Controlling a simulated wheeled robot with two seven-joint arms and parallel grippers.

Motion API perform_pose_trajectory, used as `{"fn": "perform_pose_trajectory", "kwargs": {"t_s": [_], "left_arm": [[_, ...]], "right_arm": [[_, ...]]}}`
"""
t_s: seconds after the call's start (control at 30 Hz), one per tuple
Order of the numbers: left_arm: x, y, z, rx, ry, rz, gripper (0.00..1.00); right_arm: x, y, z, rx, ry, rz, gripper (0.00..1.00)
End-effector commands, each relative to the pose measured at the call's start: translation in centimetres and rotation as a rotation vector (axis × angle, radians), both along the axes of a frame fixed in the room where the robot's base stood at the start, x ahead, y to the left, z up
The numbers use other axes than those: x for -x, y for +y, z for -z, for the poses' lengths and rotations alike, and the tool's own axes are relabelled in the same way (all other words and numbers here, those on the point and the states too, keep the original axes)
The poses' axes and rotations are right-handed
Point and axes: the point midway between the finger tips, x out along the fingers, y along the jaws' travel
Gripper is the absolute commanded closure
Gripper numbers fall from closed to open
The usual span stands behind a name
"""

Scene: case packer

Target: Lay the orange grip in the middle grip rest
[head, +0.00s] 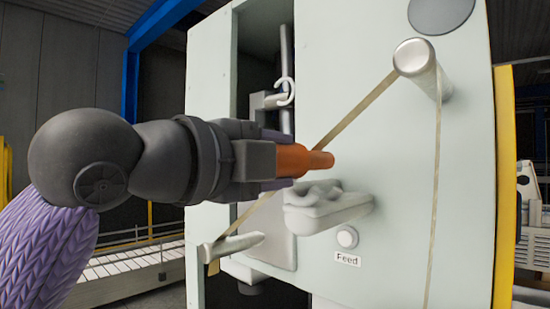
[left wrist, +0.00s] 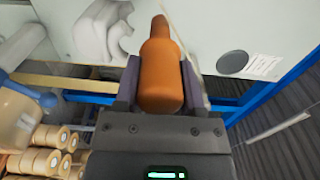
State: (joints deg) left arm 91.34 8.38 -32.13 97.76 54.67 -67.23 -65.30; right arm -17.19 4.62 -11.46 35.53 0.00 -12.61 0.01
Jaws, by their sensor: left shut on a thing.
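The orange grip (head: 305,160) is held between the fingers of my left gripper (head: 275,162), its narrow end pointing right in the head view. In the left wrist view the orange grip (left wrist: 161,75) stands between the two purple-grey finger pads of the left gripper (left wrist: 160,85). The pale grip rest (head: 328,212), a ledge with a wavy top, juts from the machine's front, lower in the picture than the grip. The grip appears apart from it. The rest also shows in the left wrist view (left wrist: 92,28). Its middle hollow is hard to single out. My right gripper is not in view.
A tan strap (head: 360,105) runs from the upper roller (head: 420,62) down past the grip to a lower bar (head: 232,248). A round button (head: 347,237) sits below the rest, above a "Feed" label (head: 347,259). A dark opening with a hook (head: 287,90) lies behind.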

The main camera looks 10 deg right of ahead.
Motion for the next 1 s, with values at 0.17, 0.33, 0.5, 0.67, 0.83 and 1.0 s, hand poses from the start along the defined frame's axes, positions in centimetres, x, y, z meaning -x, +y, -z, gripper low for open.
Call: {"fn": "perform_pose_trajectory", "kwargs": {"t_s": [0.17,0.33,0.5,0.67,0.83,1.0], "left_arm": [[0.0,0.0,0.1,0.001,-0.001,0.0,1.0],[0.8,1.1,0.2,0.002,-0.001,-0.002,1.0],[1.9,2.7,0.2,0.001,-0.002,-0.002,1.0],[3.0,4.1,0.2,0.001,-0.002,-0.002,1.0],[4.2,5.6,0.2,0.001,-0.002,-0.001,1.0],[5.3,7.1,0.1,0.001,-0.002,-0.002,1.0]], "right_arm": [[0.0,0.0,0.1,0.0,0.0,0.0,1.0],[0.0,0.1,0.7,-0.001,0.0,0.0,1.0],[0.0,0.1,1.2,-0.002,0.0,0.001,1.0],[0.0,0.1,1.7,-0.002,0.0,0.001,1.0],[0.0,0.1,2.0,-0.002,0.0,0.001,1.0],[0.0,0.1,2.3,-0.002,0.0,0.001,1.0]]}}
